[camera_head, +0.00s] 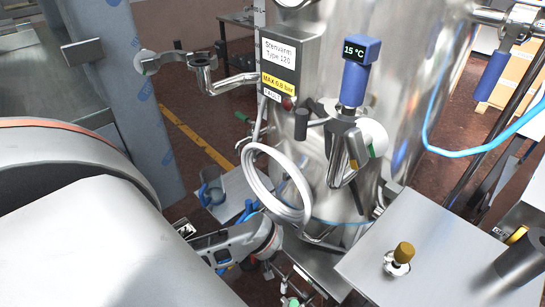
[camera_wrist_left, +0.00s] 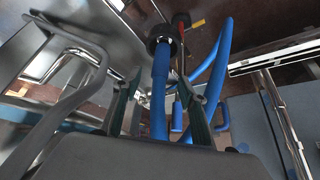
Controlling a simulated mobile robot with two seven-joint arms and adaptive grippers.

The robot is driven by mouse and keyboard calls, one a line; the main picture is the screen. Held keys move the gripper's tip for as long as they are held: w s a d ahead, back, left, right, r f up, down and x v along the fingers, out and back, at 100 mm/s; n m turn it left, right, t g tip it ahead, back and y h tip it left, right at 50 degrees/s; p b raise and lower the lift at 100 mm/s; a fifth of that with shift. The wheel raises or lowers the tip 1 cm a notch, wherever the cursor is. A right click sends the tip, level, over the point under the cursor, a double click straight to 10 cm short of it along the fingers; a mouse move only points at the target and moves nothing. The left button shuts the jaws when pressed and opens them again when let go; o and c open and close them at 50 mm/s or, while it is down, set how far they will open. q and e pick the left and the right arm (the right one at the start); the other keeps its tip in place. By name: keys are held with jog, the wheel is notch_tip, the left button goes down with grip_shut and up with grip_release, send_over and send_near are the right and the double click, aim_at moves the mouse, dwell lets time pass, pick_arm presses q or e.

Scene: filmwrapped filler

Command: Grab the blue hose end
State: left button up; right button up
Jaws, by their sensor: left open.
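In the left wrist view a blue hose (camera_wrist_left: 160,92) runs up from between the fingers of my left gripper (camera_wrist_left: 158,85). The hose ends in a black round collar (camera_wrist_left: 163,38) beyond the fingertips. The two dark fingers stand apart, one on each side of the hose, with gaps visible. Whether either finger touches it cannot be told. In the head view my left wrist (camera_head: 240,243) is low, left of centre, and small blue parts (camera_head: 222,262) show beside it. The fingers cannot be made out clearly there. My right gripper is not in view.
A steel tank (camera_head: 390,60) with a white coiled hose (camera_head: 292,205) stands close behind my wrist. A metal table (camera_head: 430,255) with a brass-topped fitting (camera_head: 400,257) is at the right. A blue handle (camera_head: 492,76) hangs at upper right. Metal bars (camera_wrist_left: 65,95) flank the gripper.

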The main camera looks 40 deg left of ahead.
pick_arm(q)
jog(key=x, duration=0.2)
jog(key=b+x, duration=0.1)
jog(key=x, duration=0.1)
jog(key=b+x, duration=0.1)
jog(key=x, duration=0.1)
jog(key=shift+s+f, duration=0.25)
jog(key=shift+w+a+f+b, duration=0.1)
jog(key=shift+w+f+b, duration=0.05)
jog(key=shift+f+b, duration=0.2)
jog(key=shift+w+f, duration=0.1)
jog(key=shift+w, duration=0.05)
jog(key=shift+a, duration=0.1)
grip_shut()
jog(key=shift+w, duration=0.1)
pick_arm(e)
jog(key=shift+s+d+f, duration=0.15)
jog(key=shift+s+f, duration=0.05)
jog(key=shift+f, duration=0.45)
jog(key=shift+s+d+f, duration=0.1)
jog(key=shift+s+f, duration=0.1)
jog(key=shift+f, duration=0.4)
